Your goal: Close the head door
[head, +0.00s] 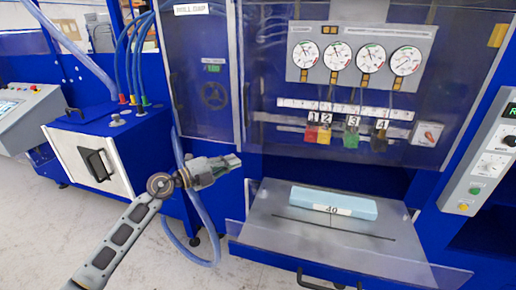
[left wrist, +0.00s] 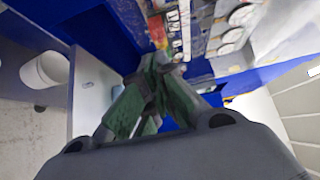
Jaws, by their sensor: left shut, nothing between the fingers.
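A tinted see-through door (head: 203,75) with dark handles stands at upper left on the blue machine, a handwheel behind it. A wider clear door (head: 268,75) covers gauges to its right. I cannot tell which is the head door, or whether either is ajar. Below, a clear flap (head: 330,262) with a dark handle is folded down in front of the chamber. My left gripper (head: 234,160) is shut and empty, in front of the machine below the tinted door. It also shows blurred in the left wrist view (left wrist: 158,65). My right gripper is not in view.
A light blue foam block (head: 333,202) lies on the grey tray (head: 275,222). A blue hose (head: 200,222) hangs left of the tray. A white-fronted cabinet (head: 88,158) stands at left, a control panel (head: 488,165) at right. Grey floor is clear at lower left.

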